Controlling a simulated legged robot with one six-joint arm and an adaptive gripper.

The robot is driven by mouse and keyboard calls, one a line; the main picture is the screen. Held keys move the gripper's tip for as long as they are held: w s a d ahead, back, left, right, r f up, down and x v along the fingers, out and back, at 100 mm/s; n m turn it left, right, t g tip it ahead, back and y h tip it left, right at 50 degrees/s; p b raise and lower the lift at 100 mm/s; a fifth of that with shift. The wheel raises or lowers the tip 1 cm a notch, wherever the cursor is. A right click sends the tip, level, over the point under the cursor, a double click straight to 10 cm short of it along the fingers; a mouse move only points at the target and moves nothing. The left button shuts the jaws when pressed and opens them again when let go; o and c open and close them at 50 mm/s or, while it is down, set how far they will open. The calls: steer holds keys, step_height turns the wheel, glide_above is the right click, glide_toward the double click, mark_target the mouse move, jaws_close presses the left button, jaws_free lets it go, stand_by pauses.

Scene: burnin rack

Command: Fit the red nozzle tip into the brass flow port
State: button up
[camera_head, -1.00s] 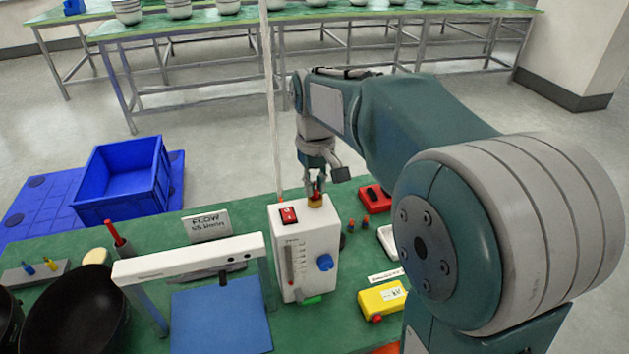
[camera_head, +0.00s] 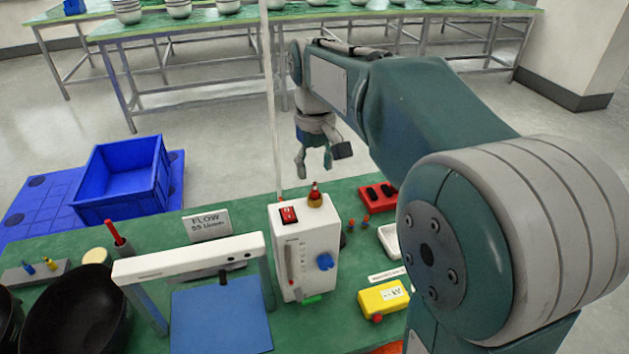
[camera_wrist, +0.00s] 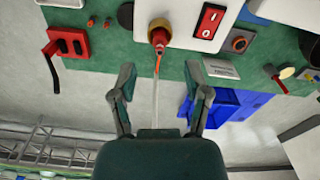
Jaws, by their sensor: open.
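The red nozzle tip (camera_head: 315,187) stands upright in the brass flow port (camera_head: 315,200) on top of the white flow unit (camera_head: 310,255). In the wrist view the red tip (camera_wrist: 158,40) sits within the brass ring (camera_wrist: 159,25), near the unit's red switch. My gripper (camera_head: 314,170) is open and empty. It hangs above and behind the port, apart from the tip. In the wrist view its spread fingers (camera_wrist: 163,80) show a clear gap from the tip. How deep the tip sits is hidden.
A red block with dark holes (camera_head: 376,196) and a yellow box (camera_head: 383,298) lie right of the unit. A white gantry frame (camera_head: 190,258) stands left, over a blue mat (camera_head: 220,315). A blue crate (camera_head: 122,180) is beyond the green table's left side.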

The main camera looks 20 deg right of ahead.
mark_target(315, 183)
step_height(315, 183, up, 7)
stand_by(0.3)
steer(key=s+f+t, duration=0.1)
steer(key=s+f, duration=0.2)
steer(key=s, duration=0.4)
steer(key=s+f+m+t, duration=0.1)
steer(key=s+f+t, duration=0.1)
steer(key=s+f, duration=0.2)
steer(key=s+f+m+t, duration=0.1)
steer(key=s+f, duration=0.3)
steer(key=s, duration=0.5)
steer(key=shift+s+t, duration=0.35)
steer(key=shift+t, duration=0.35)
